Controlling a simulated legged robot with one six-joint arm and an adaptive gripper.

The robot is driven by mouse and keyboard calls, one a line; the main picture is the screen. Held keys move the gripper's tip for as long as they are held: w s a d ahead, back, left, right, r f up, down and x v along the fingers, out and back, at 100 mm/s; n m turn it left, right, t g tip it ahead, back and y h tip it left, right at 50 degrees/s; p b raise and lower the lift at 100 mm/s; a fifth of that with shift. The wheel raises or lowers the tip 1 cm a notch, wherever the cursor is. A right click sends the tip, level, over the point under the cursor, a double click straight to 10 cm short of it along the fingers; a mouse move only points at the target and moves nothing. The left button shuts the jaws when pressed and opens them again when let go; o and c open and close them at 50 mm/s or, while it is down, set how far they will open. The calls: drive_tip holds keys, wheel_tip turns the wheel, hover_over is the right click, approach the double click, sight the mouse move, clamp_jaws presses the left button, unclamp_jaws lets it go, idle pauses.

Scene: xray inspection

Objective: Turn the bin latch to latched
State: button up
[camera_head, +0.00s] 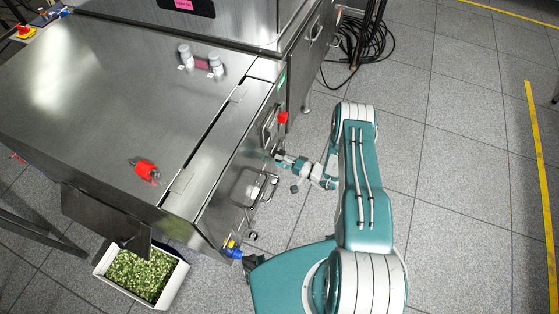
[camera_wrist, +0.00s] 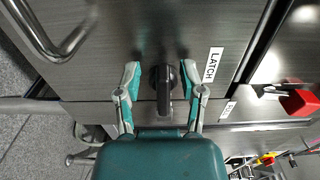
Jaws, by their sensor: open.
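The bin latch (camera_wrist: 164,88) is a dark knob with a bar-shaped grip on the steel front panel, beside a white label reading LATCH (camera_wrist: 212,64). In the wrist view its bar points down the picture toward my gripper's palm. My gripper (camera_wrist: 164,80) is open, with one teal-and-grey finger on each side of the knob and a gap showing on both sides. In the head view my gripper (camera_head: 279,157) is at the cabinet's front face, and the latch itself is hidden or too small to tell there.
A bar handle (camera_head: 250,187) sticks out of the cabinet front near my gripper; a curved metal handle (camera_wrist: 58,40) shows in the wrist view. A red part (camera_head: 283,118) sits at the cabinet edge. A white bin (camera_head: 143,275) of green pieces stands on the floor. Floor at right is clear.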

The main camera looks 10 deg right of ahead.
drive_tip(key=v, duration=1.2)
drive_tip(key=shift+w, duration=0.1)
